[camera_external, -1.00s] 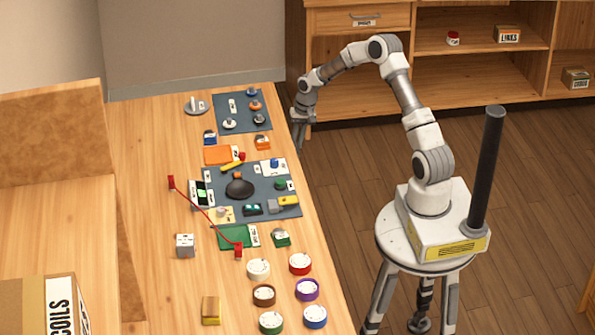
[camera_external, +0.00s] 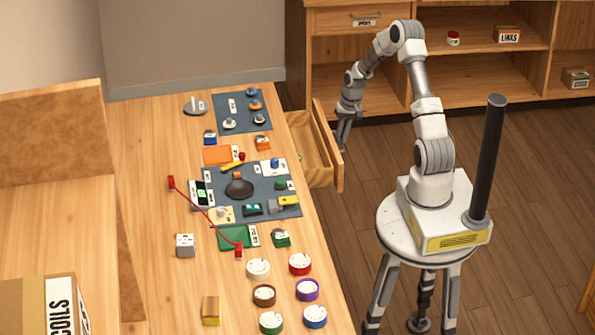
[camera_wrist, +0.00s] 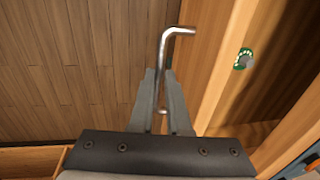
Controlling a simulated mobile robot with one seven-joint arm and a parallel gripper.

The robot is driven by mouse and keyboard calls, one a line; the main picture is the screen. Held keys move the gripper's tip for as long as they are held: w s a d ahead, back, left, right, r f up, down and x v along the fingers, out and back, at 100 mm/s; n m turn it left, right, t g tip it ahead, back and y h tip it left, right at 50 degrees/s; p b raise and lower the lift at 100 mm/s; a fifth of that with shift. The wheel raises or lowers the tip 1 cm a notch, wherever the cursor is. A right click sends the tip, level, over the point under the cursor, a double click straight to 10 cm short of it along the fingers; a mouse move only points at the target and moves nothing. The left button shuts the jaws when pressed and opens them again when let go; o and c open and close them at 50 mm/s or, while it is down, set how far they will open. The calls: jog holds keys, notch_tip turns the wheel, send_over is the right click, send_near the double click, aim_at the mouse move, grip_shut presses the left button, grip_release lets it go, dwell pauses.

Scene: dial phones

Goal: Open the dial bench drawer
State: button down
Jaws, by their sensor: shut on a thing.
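The wooden bench drawer (camera_external: 314,160) stands pulled out from the right side of the workbench (camera_external: 150,140), near its far end. Its front panel faces my arm, and its open inside shows. My gripper (camera_external: 343,140) is at the outer face of that front. In the wrist view my gripper (camera_wrist: 163,80) is shut on the bent metal drawer handle (camera_wrist: 166,48), which runs between the two fingers. The drawer front (camera_wrist: 222,60) is just right of the handle. A small green and white round thing (camera_wrist: 243,60) lies inside the drawer.
Mats with small parts, such as the far blue-grey mat (camera_external: 232,105), and several coloured dials, one red (camera_external: 300,264), cover the bench top. A shelf unit (camera_external: 480,75) stands at the back. Bare floor (camera_external: 360,200) lies between bench and my base.

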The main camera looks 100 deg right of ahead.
jog(key=s+p, duration=0.1)
jog(key=s, duration=1.2)
jog(key=shift+s, duration=0.35)
jog(key=c, duration=0.9)
grip_release()
jog(key=s+r+p, duration=0.1)
jog(key=r, duration=0.4)
jog(key=s+r+p, duration=0.1)
jog(key=r, duration=0.5)
jog(key=s+r+p, duration=0.1)
jog(key=r, duration=0.5)
jog(key=shift+r, duration=0.1)
jog(key=shift+p, duration=0.3)
